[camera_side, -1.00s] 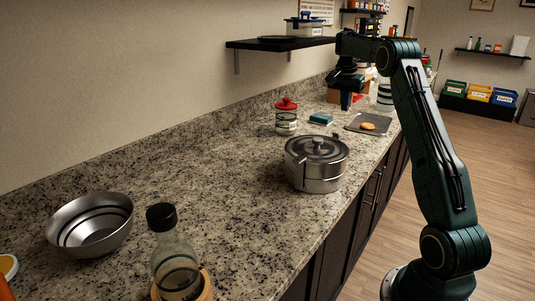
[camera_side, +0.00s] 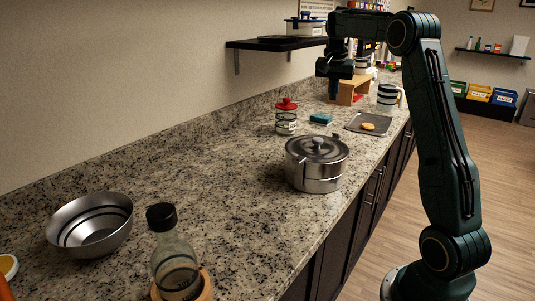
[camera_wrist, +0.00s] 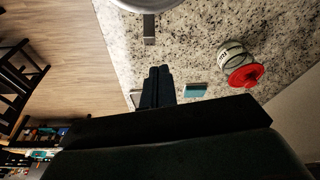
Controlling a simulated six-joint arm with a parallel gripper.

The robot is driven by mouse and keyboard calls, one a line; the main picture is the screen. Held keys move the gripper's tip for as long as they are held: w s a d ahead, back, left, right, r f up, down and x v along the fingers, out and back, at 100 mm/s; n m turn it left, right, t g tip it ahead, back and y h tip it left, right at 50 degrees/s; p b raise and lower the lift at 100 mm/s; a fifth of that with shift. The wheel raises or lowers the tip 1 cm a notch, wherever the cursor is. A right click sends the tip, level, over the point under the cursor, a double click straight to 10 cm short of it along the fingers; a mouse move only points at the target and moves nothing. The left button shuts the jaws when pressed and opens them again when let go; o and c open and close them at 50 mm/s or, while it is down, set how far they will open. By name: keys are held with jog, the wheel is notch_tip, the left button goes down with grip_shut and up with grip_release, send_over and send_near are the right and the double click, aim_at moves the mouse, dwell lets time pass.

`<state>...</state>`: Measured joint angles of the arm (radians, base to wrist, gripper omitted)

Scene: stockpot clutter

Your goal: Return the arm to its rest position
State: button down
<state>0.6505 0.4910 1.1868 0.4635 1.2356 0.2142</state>
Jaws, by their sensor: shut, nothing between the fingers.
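My gripper (camera_side: 333,88) hangs above the back part of the counter in the side view, fingers pointing down. It is shut and empty, clear of everything below it. In the wrist view its two dark fingertips (camera_wrist: 158,74) lie side by side over the counter. My arm rises from the right of the counter and bends over toward the wall.
A lidded steel pot (camera_side: 316,165) stands mid-counter. Behind it are a red-lidded jar (camera_side: 286,119), a teal sponge (camera_side: 320,118), a dark tray (camera_side: 354,125) with a yellowish item, and a striped mug (camera_side: 387,97). A steel bowl (camera_side: 91,225) and a black-capped bottle (camera_side: 174,262) stand in front.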

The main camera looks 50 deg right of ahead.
jog(key=s+a+r+n+t, duration=0.1)
jog(key=s+a+r+n, duration=0.15)
jog(key=a, duration=0.55)
jog(key=s+a+r+n+t, duration=0.1)
jog(key=s+a+n, duration=0.15)
jog(key=a, duration=0.45)
jog(key=s+a+r+n+t, duration=0.1)
jog(key=s+a+r+n, duration=0.15)
jog(key=a, duration=0.55)
jog(key=s+a+f+n+t+y, duration=0.1)
jog(key=s+a+f+n, duration=0.3)
jog(key=s+a, duration=0.3)
jog(key=s+a+f+n+y, duration=0.1)
jog(key=s+a+f+n, duration=0.2)
jog(key=s+a, duration=0.4)
jog(key=shift+s+a+f+n+t+y, duration=0.25)
jog(key=shift+f+n+t+y, duration=0.15)
jog(key=shift+f, duration=0.45)
